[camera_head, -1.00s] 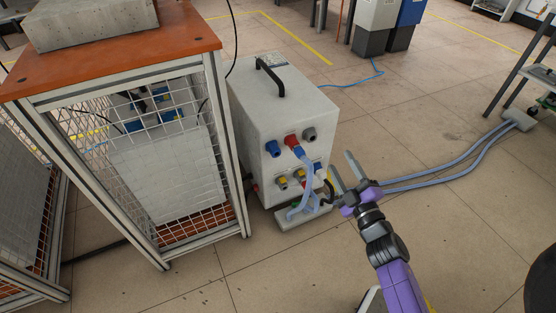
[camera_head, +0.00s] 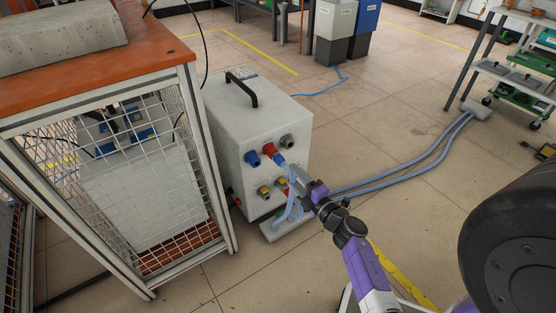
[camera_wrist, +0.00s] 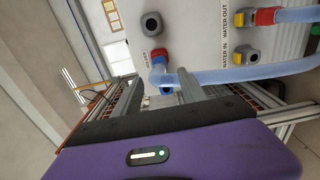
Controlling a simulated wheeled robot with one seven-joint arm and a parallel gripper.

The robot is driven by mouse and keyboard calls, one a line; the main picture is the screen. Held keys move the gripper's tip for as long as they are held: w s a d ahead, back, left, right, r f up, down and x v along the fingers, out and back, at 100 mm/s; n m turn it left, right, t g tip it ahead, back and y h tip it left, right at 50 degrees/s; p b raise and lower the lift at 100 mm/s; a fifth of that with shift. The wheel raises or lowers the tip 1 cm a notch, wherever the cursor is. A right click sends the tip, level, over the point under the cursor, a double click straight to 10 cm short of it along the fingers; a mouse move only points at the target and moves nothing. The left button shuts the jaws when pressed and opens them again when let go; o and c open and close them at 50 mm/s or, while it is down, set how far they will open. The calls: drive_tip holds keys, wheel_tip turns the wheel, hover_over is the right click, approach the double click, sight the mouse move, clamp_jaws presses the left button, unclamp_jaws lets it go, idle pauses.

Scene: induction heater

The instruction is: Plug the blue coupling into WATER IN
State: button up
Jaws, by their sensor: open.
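The blue coupling (camera_head: 280,160) sits on a pale blue hose in front of the red upper port of the grey heater (camera_head: 255,120). In the wrist view the coupling (camera_wrist: 160,75) lies just ahead of and between my fingertips. My gripper (camera_head: 296,180) is open close to the panel; in the wrist view its fingers (camera_wrist: 160,92) show apart, with no visible grip. The WATER IN port (camera_wrist: 245,57) looks empty, with a yellow mark; in the head view it is the lower left port (camera_head: 264,190). A red coupling (camera_wrist: 265,16) with a hose is at WATER OUT.
A blue port (camera_head: 252,158) and a grey port (camera_head: 287,141) flank the red one. A mesh-sided frame (camera_head: 140,190) with an orange top stands close on the left. Two pale blue hoses (camera_head: 400,176) run right across the floor.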

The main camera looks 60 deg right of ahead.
sight(283, 164)
drive_tip(key=shift+b+x, duration=0.45)
drive_tip(key=shift+x, duration=3.95)
clamp_jaws()
drive_tip(key=shift+a, duration=0.15)
drive_tip(key=shift+p+v, duration=0.8)
drive_tip(key=shift+v, duration=2.1)
